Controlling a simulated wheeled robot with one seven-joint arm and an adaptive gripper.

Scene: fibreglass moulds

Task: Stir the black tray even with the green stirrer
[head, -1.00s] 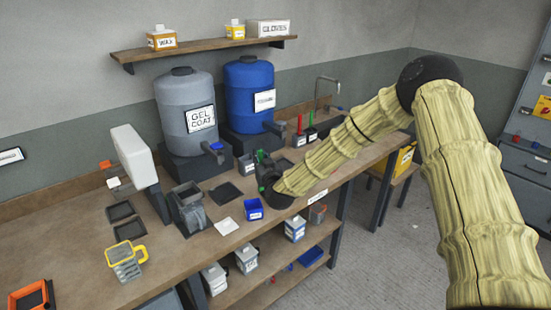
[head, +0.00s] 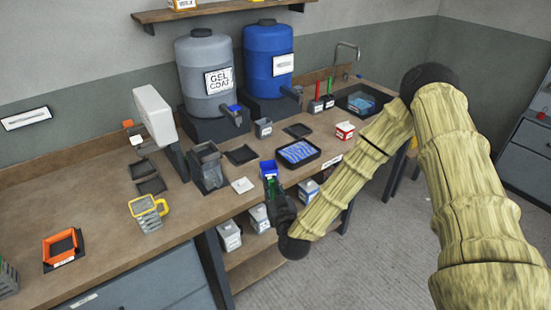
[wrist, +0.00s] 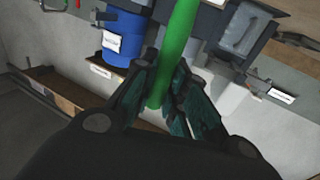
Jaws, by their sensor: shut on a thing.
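The black tray (head: 299,166) lies on the bench near its front edge in the head view. It holds a blue filling with pale wavy streaks across it. My gripper (head: 271,188) is left of the tray and nearer the camera, by the bench's front edge. In the wrist view my gripper (wrist: 163,88) is shut on a green stirrer (wrist: 181,40), a plain rod running up out of the frame. The stirrer's far end is hidden in the wrist view. I cannot make out the stirrer's contact with anything.
A red-and-white box (head: 344,131) is right of the tray. Barrels stand behind.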

